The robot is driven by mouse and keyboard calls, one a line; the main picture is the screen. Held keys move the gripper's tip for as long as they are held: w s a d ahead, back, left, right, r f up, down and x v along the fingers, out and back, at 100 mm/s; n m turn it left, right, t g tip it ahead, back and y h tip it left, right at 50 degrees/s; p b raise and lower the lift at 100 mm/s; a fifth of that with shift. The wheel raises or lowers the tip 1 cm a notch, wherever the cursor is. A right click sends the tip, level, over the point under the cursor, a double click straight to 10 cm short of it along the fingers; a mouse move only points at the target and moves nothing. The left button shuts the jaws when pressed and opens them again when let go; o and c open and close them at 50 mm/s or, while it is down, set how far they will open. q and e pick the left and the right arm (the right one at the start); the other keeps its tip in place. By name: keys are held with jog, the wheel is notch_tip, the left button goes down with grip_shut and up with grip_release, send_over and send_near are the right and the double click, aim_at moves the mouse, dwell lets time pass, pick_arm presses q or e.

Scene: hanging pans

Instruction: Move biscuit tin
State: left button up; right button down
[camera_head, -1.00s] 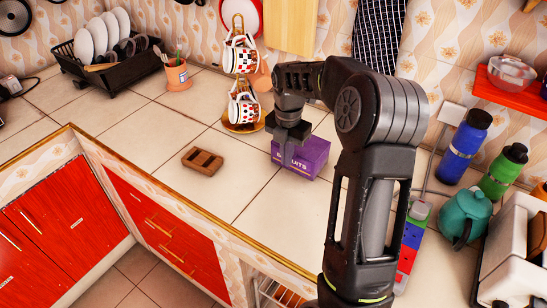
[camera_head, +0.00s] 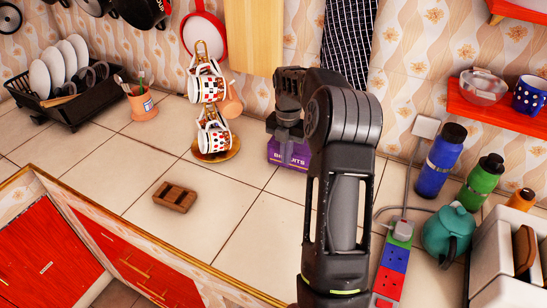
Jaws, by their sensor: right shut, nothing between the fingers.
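The biscuit tin (camera_head: 300,156) is a purple box with pale lettering. It stands on the tiled counter near the back wall, right of the mug tree, and my right arm hides part of it. My left gripper is not in view.
A mug tree (camera_head: 210,110) stands left of the tin. Bottles (camera_head: 440,160), a teal teapot (camera_head: 448,232) and a coloured power strip (camera_head: 393,262) crowd the right. The counter's middle is clear.

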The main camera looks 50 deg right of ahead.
aim_at(295, 150)
jog(key=d, duration=0.1)
jog(key=d+p, duration=0.1)
jog(key=d, duration=0.1)
jog(key=shift+w+d+r, duration=0.15)
jog(key=shift+w+d, duration=0.05)
jog(key=shift+w, duration=0.15)
jog(key=shift+d, duration=0.3)
jog(key=shift+w, duration=0.1)
jog(key=shift+a, duration=0.1)
